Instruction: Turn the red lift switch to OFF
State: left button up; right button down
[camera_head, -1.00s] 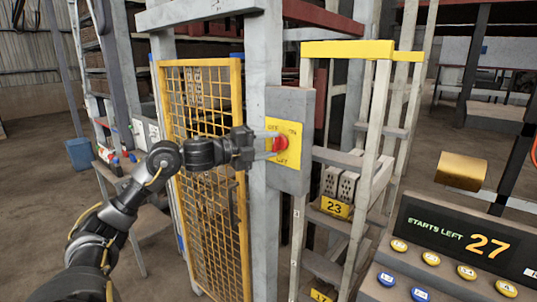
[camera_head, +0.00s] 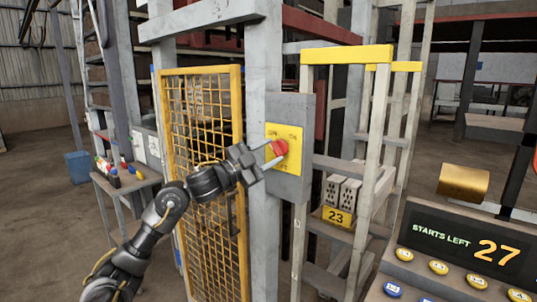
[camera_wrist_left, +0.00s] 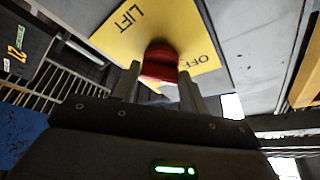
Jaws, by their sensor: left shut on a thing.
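The red lift switch (camera_head: 280,147) is a knob on a yellow plate (camera_head: 291,161) fixed to a grey box on a post. The plate reads OFF at its upper left and ON at its upper right in the head view. My left gripper (camera_head: 271,153) is shut on the knob, one finger on each side, with its arm coming up from the lower left. In the left wrist view, the knob (camera_wrist_left: 160,62) is between the fingertips, with LIFT at upper left and OFF at right. The knob's exact pointing is hard to tell. My right gripper is out of view.
A yellow mesh gate (camera_head: 205,120) stands left of the post, close behind my left arm. A lift frame with a yellow top bar (camera_head: 346,54) and grey bricks (camera_head: 341,191) is at right. A console showing STARTS LEFT 27 (camera_head: 460,240) stands lower right.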

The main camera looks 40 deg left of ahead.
pick_arm(q)
jog(key=shift+f+n, duration=0.1)
jog(key=shift+n, duration=0.5)
jog(key=o, duration=1)
jog(key=b+v, duration=0.4)
jog(key=v, duration=0.6)
jog(key=shift+s+f, duration=0.15)
jog(key=shift+s, duration=0.2)
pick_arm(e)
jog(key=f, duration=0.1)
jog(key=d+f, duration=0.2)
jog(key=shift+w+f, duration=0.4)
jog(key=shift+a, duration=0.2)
